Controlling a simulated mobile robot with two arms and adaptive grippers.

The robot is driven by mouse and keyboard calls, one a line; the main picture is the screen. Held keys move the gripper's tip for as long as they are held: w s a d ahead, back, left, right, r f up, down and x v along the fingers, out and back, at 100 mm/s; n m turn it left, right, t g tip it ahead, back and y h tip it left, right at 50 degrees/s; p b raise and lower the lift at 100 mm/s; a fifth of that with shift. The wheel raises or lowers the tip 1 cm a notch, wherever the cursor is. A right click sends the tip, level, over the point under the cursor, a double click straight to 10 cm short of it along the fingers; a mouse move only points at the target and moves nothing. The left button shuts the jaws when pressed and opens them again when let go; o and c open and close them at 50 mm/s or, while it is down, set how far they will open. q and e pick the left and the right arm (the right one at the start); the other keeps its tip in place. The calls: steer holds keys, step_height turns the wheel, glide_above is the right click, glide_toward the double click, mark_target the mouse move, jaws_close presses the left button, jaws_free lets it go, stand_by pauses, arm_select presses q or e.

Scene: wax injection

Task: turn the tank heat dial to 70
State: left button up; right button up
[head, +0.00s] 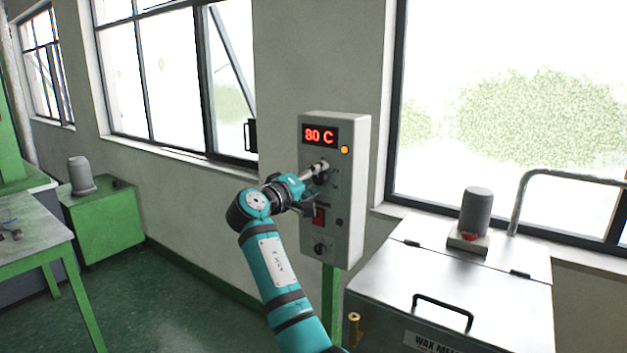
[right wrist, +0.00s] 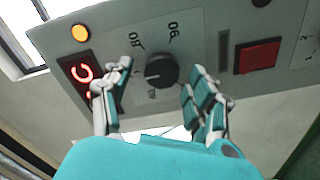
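The grey control box (head: 350,190) on a green post shows a red "80 C" on its display (head: 320,135). The black heat dial (right wrist: 162,71) is on its front, with the numbers 80 and 90 printed by it; its pointer setting is hard to read. My right gripper (head: 316,174) is at the dial. In the right wrist view its fingers (right wrist: 158,82) are open, one on each side of the dial, with small gaps visible. In the head view the gripper partly hides the dial. My left gripper is out of view.
An orange lamp (head: 344,149) glows beside the display. A red switch (right wrist: 258,56) and a lower black knob (head: 320,249) are on the same panel. A metal wax tank (head: 450,285) with a handle stands to the right. Green benches stand at the left.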

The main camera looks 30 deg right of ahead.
steer(key=shift+a, duration=0.15)
steer(key=v, duration=1.1)
steer(key=shift+s+a, duration=0.2)
steer(key=shift+a, duration=0.15)
steer(key=shift+f, duration=0.1)
